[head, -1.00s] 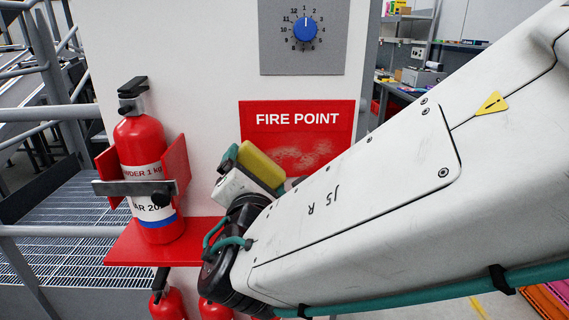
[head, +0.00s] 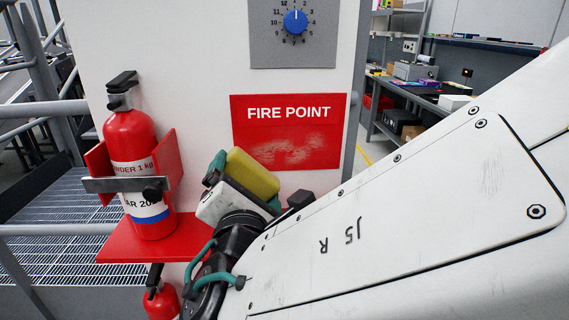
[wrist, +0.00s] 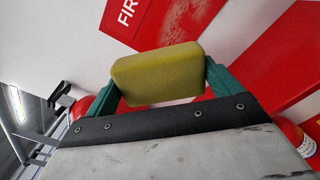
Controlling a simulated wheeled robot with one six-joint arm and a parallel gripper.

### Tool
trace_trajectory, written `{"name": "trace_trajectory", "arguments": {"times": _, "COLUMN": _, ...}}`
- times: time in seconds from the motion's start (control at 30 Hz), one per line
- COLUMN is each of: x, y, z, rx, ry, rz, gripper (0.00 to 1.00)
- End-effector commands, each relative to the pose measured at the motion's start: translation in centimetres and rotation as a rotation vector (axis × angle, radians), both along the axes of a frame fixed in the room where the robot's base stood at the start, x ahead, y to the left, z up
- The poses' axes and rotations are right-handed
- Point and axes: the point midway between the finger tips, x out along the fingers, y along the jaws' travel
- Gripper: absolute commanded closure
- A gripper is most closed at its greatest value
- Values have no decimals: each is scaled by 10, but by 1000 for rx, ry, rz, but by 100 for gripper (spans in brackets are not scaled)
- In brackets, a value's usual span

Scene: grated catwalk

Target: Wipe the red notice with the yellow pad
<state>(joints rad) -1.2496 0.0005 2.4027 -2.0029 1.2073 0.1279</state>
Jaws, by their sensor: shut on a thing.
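The red notice (head: 289,131) reads FIRE POINT and is fixed to the white wall panel. A pale, smudged patch (head: 293,148) runs across its lower half. My gripper (head: 241,177) is shut on the yellow pad (head: 252,174), which is tilted and sits at the notice's lower left in the head view. In the wrist view the pad (wrist: 158,74) is held between two green fingers, with part of the notice (wrist: 140,18) behind it. I cannot tell whether the pad touches the notice. The pad hides the notice's lower left corner in the head view.
A red fire extinguisher (head: 132,150) stands in a bracket on a red shelf (head: 160,243), left of my gripper. Another extinguisher (head: 161,302) is below. A grey plate with a blue dial (head: 295,22) is above the notice. Railings and grating lie at left.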

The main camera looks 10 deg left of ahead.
Motion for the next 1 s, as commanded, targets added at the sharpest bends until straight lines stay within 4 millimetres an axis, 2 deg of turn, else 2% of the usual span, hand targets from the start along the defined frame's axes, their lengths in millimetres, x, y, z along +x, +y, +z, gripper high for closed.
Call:
{"name": "trace_trajectory", "arguments": {"times": 0.57, "x": 1, "y": 0, "z": 0, "rx": 0, "ry": 0, "rz": -1, "gripper": 28}}
{"name": "trace_trajectory", "arguments": {"times": 0.77, "x": 15, "y": 3, "z": 0, "rx": 1, "ry": 2, "rz": -3, "gripper": 28}}
{"name": "trace_trajectory", "arguments": {"times": 1.0, "x": 41, "y": 8, "z": 1, "rx": -1, "ry": 0, "rz": -2, "gripper": 28}}
